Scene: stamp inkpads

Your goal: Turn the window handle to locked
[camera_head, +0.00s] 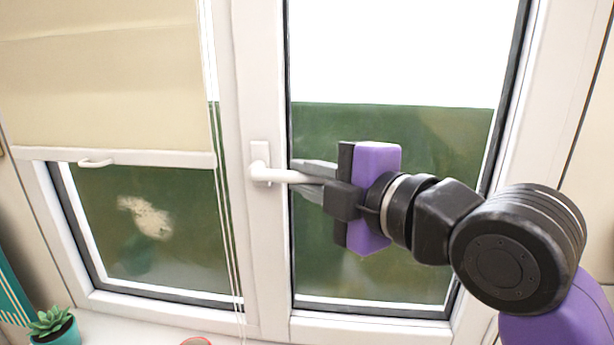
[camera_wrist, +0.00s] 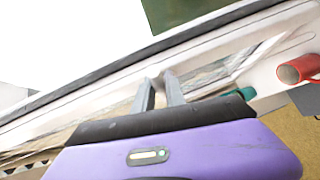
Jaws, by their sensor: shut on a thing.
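In the wrist view the two grey fingers of my gripper (camera_wrist: 160,92) are close together against the white frame. The lever is hard to make out between them there.
A beige blind (camera_head: 100,80) with hanging cords (camera_head: 227,200) covers the upper left window. A succulent in a teal pot (camera_head: 55,330) stands at the lower left. A red mug (camera_wrist: 298,70) shows at the right of the wrist view. The glass around the handle is clear.

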